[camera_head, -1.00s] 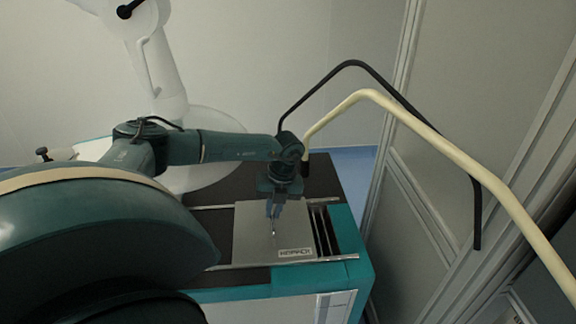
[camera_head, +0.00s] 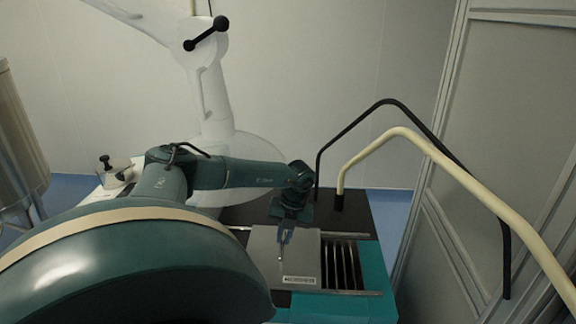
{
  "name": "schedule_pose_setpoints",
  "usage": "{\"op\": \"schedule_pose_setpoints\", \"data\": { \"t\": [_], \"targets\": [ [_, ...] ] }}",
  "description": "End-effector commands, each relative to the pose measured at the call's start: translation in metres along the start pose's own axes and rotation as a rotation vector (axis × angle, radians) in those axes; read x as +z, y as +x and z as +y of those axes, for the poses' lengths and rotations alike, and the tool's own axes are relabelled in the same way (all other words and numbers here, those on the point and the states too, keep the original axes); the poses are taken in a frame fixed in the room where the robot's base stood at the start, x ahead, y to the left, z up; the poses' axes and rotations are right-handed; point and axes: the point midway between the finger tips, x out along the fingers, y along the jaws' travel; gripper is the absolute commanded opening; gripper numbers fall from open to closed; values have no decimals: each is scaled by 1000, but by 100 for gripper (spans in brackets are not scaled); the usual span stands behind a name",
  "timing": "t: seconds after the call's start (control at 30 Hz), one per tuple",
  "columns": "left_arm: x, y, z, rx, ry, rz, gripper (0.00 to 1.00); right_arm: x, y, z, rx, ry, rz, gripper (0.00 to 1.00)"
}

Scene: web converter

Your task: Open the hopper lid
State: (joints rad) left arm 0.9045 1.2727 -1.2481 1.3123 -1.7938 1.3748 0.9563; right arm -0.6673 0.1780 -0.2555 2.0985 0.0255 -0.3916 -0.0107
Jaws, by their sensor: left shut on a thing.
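The hopper lid (camera_head: 307,252) is a flat grey plate with a small label near its front edge. It lies on the teal and black machine top between two rails. My left gripper (camera_head: 284,240) points down onto the lid and is shut on a small metal handle (camera_head: 281,264), mostly hidden by the fingers. Right of the lid, a slatted opening (camera_head: 342,264) is uncovered. What lies under the lid is hidden. My right gripper is not in view.
A black bent tube (camera_head: 385,102) and a cream bent tube (camera_head: 400,133) rise at the right of the machine. A grey panelled wall (camera_head: 500,130) stands beyond them. A white machine arm (camera_head: 213,85) stands behind.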

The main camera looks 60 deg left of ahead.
Motion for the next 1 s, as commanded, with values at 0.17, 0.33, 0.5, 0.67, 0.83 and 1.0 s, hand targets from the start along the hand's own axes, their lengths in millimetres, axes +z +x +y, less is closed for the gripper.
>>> {"op": "schedule_pose_setpoints", "data": {
  "t": [0.17,0.33,0.5,0.67,0.83,1.0],
  "targets": [
    [-1,0,0,2,1,2,15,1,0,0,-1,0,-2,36],
    [0,0,0,1,1,2,29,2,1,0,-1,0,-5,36],
    [0,0,0,0,1,1,32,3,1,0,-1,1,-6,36],
    [0,0,0,0,1,1,32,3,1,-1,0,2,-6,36],
    [-1,-1,-2,-1,1,1,32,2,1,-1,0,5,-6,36],
    [-6,-3,-11,-2,2,3,32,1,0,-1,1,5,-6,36]
  ]
}}
